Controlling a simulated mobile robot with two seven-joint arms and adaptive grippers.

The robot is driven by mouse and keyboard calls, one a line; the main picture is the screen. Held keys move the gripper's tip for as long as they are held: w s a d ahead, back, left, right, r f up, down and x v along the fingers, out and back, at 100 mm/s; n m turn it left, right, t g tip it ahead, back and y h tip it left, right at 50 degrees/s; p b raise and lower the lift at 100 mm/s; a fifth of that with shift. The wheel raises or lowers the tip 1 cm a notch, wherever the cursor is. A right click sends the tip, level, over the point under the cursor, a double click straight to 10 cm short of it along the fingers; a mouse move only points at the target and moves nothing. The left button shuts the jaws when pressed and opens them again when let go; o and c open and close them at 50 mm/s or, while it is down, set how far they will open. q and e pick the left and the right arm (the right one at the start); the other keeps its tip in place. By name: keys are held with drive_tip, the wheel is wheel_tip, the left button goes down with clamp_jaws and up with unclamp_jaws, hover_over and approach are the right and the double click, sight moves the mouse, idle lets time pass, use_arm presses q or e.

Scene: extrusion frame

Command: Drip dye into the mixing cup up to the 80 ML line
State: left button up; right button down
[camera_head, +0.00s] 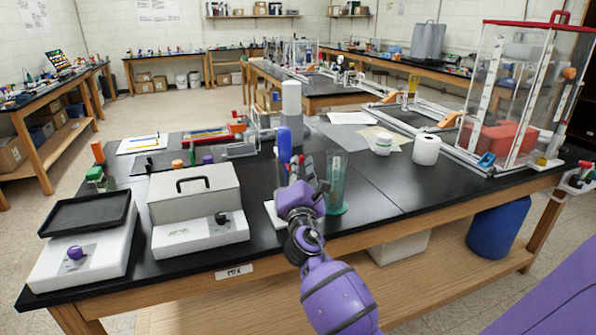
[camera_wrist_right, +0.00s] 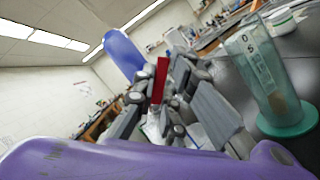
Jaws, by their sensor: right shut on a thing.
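My right gripper (camera_head: 300,182) is above the front of the black table, shut on a dropper with a blue bulb (camera_head: 284,143). In the right wrist view the blue bulb (camera_wrist_right: 123,52) rises beyond the gripper fingers (camera_wrist_right: 160,98), tilted in the picture. The fingers hide most of the dropper's lower part. A tall green see-through vessel (camera_head: 336,183) stands upright just right of the gripper, apart from it. It also shows in the right wrist view (camera_wrist_right: 272,85), with a pale scale label. I cannot read a fill level. My left gripper is not in view.
A grey lidded box (camera_head: 193,192) and a black tray (camera_head: 86,215) on white stands are at the left. A clear tank (camera_head: 519,100) stands far right. The tabletop right of the vessel is clear.

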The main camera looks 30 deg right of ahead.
drive_tip(key=shift+w+a+r+n+t+y+b, duration=0.2)
drive_tip(key=shift+n+t+y, duration=0.6)
drive_tip(key=shift+n, duration=1.45)
drive_tip(key=shift+s+a+f+n+t+y+b, duration=0.1)
drive_tip(key=shift+a+n+t+y+b, duration=0.25)
drive_tip(key=shift+n+y, duration=1.35)
drive_tip(key=shift+w+a+r+n+t+y+b, duration=0.15)
drive_tip(key=shift+n+t+y, duration=0.45)
drive_tip(key=shift+n, duration=2.15)
drive_tip(key=c, duration=1.8)
unclamp_jaws()
drive_tip(key=shift+s, duration=0.1)
drive_tip(key=shift+a+t, duration=0.1)
drive_tip(key=shift+t, duration=0.15)
drive_tip(key=v, duration=1.2)
drive_tip(key=shift+a, duration=0.1)
